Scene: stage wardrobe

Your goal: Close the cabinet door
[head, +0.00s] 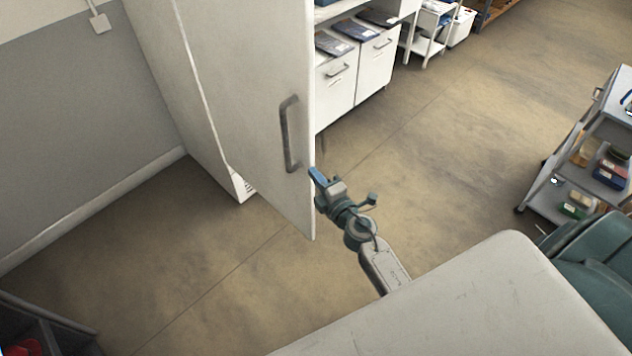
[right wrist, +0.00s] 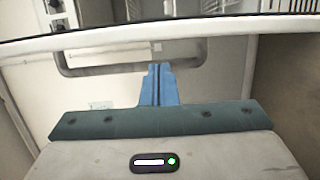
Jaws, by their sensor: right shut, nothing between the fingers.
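The white cabinet door (head: 245,90) stands open, swung out from the tall white cabinet (head: 165,75) on the left in the head view. A grey bar handle (head: 289,135) is on its face, near the free edge. My right gripper (head: 318,177) has blue fingers, shut and empty, at the door's free edge just right of and below the handle. In the right wrist view the shut fingers (right wrist: 157,85) point at the door's rim (right wrist: 230,28), and the handle (right wrist: 100,68) spans behind them. Whether the fingers touch the door I cannot tell. My left gripper is out of view.
White low cabinets (head: 350,65) with folders on top stand behind the door. A grey shelf cart (head: 590,150) with small boxes stands at the right. A dark unit (head: 45,325) is at the lower left. The floor (head: 430,150) between them is clear.

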